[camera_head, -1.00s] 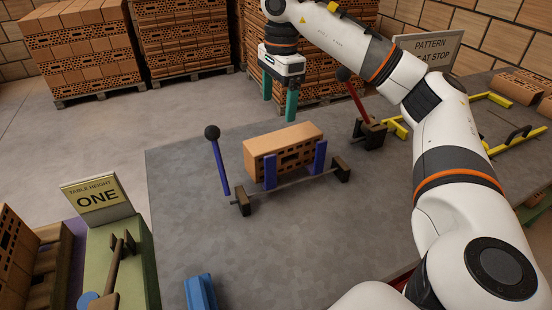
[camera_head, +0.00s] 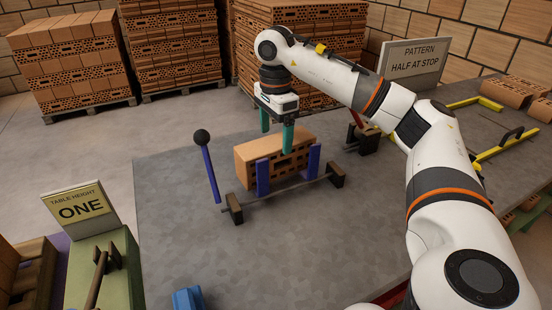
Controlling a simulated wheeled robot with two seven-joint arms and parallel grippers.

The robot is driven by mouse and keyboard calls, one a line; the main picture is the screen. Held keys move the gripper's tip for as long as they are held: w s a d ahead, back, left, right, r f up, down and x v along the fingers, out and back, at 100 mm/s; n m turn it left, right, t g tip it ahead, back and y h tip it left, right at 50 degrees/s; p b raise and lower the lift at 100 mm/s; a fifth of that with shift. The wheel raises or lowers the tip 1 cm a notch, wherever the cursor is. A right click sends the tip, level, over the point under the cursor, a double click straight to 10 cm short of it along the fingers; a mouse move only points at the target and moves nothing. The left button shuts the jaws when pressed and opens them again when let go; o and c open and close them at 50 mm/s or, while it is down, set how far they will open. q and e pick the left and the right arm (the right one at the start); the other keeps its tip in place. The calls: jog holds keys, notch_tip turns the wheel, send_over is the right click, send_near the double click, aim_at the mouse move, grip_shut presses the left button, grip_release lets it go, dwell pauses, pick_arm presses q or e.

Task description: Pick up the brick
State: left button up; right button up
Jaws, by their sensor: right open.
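The orange brick (camera_head: 247,164) with holes in its side lies on the grey table, behind two blue upright stops (camera_head: 262,179) on a bar. My right gripper (camera_head: 276,145), with green fingers, points down at the brick. It is open, with one finger in front of the brick's face and the other at its far side, partly hidden. Whether the fingers touch the brick cannot be told. My left gripper is out of view.
A blue lever with a black knob (camera_head: 202,137) stands left of the brick. A red lever (camera_head: 357,120) stands to its right. Yellow brackets (camera_head: 497,146) and other bricks (camera_head: 518,93) lie at the right. The table's front left is mostly clear.

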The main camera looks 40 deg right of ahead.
aim_at(276, 141)
jog(key=f, duration=0.3)
jog(key=shift+d+f, duration=0.2)
jog(key=shift+f, duration=0.15)
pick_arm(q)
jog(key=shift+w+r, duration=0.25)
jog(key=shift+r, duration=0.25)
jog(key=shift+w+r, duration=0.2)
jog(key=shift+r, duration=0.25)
pick_arm(e)
jog(key=shift+w, duration=0.1)
jog(key=c, duration=1.8)
jog(key=shift+r, duration=0.15)
jog(key=shift+c, duration=0.3)
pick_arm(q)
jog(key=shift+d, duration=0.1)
pick_arm(e)
jog(key=shift+r, duration=0.1)
